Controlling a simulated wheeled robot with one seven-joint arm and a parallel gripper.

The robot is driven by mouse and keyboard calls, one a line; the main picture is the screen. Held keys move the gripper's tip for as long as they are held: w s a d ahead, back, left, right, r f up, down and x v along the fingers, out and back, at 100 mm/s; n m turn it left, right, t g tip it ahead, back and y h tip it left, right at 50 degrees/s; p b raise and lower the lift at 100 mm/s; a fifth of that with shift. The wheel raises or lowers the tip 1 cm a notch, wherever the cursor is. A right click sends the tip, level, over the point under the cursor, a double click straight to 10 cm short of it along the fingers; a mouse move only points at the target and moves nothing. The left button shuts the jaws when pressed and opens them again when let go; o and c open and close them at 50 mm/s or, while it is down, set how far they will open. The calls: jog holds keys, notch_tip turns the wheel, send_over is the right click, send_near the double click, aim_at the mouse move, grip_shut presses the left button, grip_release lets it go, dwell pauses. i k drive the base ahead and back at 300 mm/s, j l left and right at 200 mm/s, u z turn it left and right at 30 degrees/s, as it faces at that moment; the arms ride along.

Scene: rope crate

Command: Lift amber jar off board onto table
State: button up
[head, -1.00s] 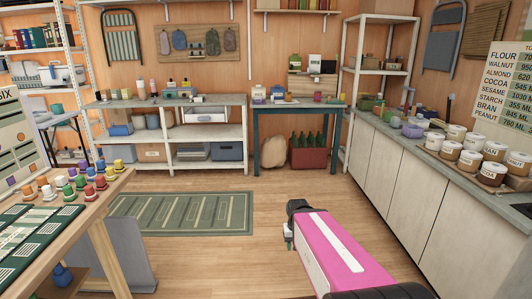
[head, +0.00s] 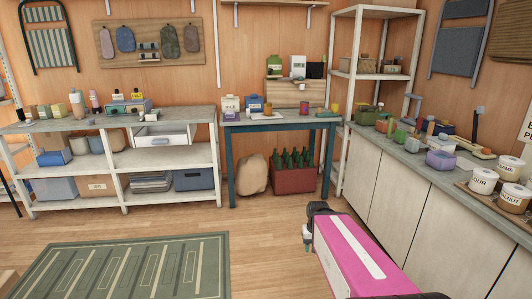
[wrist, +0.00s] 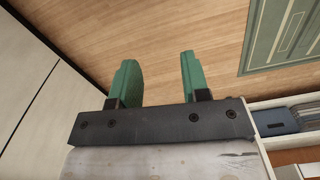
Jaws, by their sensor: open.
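A small orange-brown jar (head: 267,109), possibly the amber jar, stands on the dark teal table (head: 282,124) by the back wall. It is too small to be sure of, and I cannot make out whether a board lies under it. My gripper (head: 307,237) is low in front of me at the end of my pink arm, well short of that table. In the wrist view its two green fingers (wrist: 158,62) are apart with nothing between them, above bare wood floor.
White and blue boxes and other small jars share the table. A red crate of green bottles (head: 293,174) and a sack (head: 252,174) sit under it. A long counter (head: 420,160) runs along the right. A green rug (head: 125,268) lies left; the floor ahead is clear.

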aim_at(268, 108)
jog(key=i+u, duration=0.1)
jog(key=i, duration=0.8)
jog(key=i+l+u, duration=0.1)
jog(key=i, duration=0.75)
jog(key=l, duration=0.1)
